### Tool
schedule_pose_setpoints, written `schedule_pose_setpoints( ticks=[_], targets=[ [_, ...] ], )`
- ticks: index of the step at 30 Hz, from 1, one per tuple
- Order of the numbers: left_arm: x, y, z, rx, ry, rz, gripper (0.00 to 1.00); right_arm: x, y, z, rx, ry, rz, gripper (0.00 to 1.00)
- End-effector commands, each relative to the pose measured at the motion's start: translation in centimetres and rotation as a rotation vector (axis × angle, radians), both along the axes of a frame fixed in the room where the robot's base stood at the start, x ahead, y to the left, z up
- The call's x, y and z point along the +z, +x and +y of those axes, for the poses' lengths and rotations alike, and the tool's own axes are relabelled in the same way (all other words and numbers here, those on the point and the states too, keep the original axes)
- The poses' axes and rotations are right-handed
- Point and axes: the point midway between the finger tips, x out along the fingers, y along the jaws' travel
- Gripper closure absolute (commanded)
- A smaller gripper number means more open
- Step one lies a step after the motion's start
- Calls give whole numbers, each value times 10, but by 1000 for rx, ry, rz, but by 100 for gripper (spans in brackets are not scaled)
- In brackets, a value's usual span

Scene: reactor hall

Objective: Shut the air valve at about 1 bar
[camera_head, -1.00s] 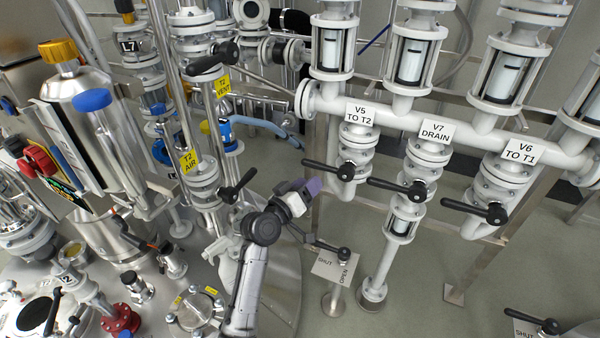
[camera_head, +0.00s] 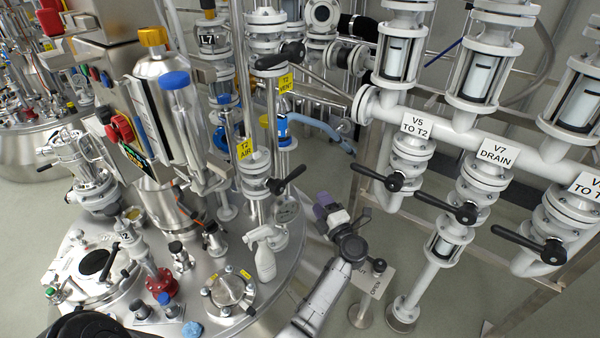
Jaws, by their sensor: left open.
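The T2 air valve carries a yellow "T2 AIR" label (camera_head: 246,150) on a vertical pipe left of centre. Its black lever handle (camera_head: 288,180) sticks out to the right and slants upward. A small round dial, seemingly a gauge (camera_head: 288,211), is below the lever; its reading is too small to tell. My left gripper (camera_head: 327,207), with a purple part at its end, is open to the right of and below the lever, apart from it in the picture. Nothing shows between its fingers. My right gripper is not in view.
A yellow "T2 VENT" label (camera_head: 285,84) and its black lever (camera_head: 280,55) are above. The V5 lever (camera_head: 377,177) and V7 lever (camera_head: 447,207) stick out on the right. A white spray bottle (camera_head: 265,260) stands on the vessel lid (camera_head: 215,322). A SHUT/OPEN plate (camera_head: 374,282) is beside my arm.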

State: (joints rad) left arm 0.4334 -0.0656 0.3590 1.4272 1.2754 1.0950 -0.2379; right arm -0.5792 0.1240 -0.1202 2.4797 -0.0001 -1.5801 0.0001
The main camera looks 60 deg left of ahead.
Motion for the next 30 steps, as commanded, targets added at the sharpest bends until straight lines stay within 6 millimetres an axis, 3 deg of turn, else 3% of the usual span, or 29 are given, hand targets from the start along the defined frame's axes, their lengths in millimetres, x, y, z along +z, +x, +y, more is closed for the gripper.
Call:
schedule_pose_setpoints(
  ticks=[5,21,30],
  targets=[
    [0,-4,10,35,-1,15,51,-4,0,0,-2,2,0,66],
    [16,2,101,34,1,16,51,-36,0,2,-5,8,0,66],
    [23,4,130,32,0,18,51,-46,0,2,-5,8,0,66]
  ],
)
